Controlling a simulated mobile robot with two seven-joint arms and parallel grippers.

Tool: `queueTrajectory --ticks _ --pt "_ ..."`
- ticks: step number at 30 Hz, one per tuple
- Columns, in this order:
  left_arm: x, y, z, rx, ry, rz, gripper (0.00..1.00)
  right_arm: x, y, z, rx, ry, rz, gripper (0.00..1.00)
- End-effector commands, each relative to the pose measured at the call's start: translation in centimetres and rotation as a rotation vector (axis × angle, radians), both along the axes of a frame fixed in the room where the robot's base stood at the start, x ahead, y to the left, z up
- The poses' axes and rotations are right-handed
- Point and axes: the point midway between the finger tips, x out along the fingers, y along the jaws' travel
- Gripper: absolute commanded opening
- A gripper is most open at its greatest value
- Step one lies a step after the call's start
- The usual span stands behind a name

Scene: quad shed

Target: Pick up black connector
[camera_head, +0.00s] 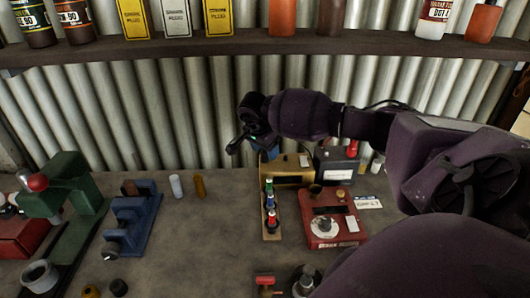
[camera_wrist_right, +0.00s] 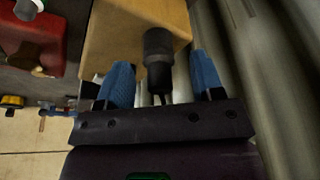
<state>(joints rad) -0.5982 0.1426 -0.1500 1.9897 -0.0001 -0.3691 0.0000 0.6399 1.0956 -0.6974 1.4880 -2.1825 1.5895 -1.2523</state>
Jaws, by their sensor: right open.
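In the right wrist view a black connector (camera_wrist_right: 158,58), a dark cylinder with thin prongs, shows in front of a tan box (camera_wrist_right: 115,35). My right gripper (camera_wrist_right: 163,74) is open, its two blue fingertips on either side of the connector with gaps showing. In the head view the tan box (camera_head: 285,174) stands at the back of the bench against the wall. My right gripper (camera_head: 270,153) is over its back left end, mostly hidden by its own wrist. I cannot make out the connector in the head view. My left gripper is not in view.
The corrugated wall (camera_head: 150,100) is close behind. Bare bench (camera_head: 190,235) lies left.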

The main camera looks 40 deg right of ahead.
Motion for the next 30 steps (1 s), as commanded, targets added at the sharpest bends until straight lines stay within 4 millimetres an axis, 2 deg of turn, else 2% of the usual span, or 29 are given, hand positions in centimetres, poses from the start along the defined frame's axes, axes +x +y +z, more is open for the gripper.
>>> queueTrajectory --ticks 3,10,21,30 --pt "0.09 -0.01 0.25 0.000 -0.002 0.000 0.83 0.04 -0.34 -1.16 0.000 0.000 0.000 0.61" --pt "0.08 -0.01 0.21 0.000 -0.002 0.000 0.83 0.05 -0.45 -1.41 -0.001 0.000 0.001 0.61" --pt "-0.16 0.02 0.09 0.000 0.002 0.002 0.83 0.06 -0.44 -1.36 -0.001 -0.001 0.000 0.09" --pt "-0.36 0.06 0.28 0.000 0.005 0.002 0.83 0.07 -0.51 -0.78 -0.002 -0.001 -0.001 0.09"
